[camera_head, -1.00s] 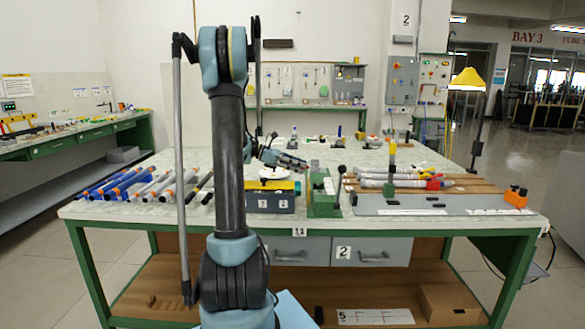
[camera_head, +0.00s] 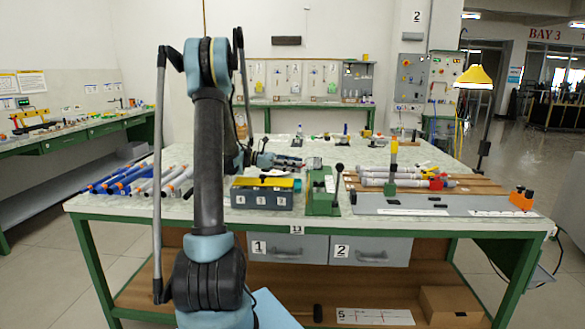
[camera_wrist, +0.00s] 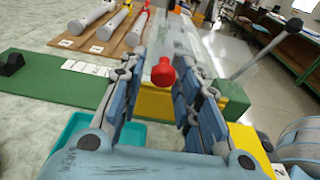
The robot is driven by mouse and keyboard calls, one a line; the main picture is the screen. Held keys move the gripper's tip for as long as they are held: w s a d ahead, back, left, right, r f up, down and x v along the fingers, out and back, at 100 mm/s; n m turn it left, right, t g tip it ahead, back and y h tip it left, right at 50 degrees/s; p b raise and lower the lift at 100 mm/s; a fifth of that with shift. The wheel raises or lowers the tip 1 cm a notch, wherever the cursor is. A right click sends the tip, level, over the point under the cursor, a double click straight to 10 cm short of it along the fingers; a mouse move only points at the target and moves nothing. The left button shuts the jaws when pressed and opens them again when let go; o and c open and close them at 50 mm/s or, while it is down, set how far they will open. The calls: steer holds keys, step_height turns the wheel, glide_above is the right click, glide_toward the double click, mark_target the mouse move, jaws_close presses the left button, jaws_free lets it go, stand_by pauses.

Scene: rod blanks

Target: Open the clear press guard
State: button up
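The green press (camera_head: 323,192) stands near the table's front edge, with a lever ending in a black knob (camera_head: 340,168). In the wrist view, the clear press guard (camera_wrist: 181,44) looks like a see-through panel over the green and yellow press body, with a red knob (camera_wrist: 162,72) on its near end. My gripper (camera_wrist: 165,80) is open, one finger on each side of the red knob. I cannot tell whether a finger touches it. The guard is hard to make out there.
The press lever (camera_wrist: 262,46) rises right of my fingers in the wrist view. A grey box with a yellow top (camera_head: 262,197) stands left of the press. A wooden rack with grey rods (camera_head: 405,180) is to the right. Loose rods (camera_head: 140,181) lie at the left.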

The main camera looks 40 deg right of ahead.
steer(key=shift+s, duration=0.1)
steer(key=v, duration=1.2)
steer(key=shift+f, duration=0.1)
steer(key=shift+c, duration=0.5)
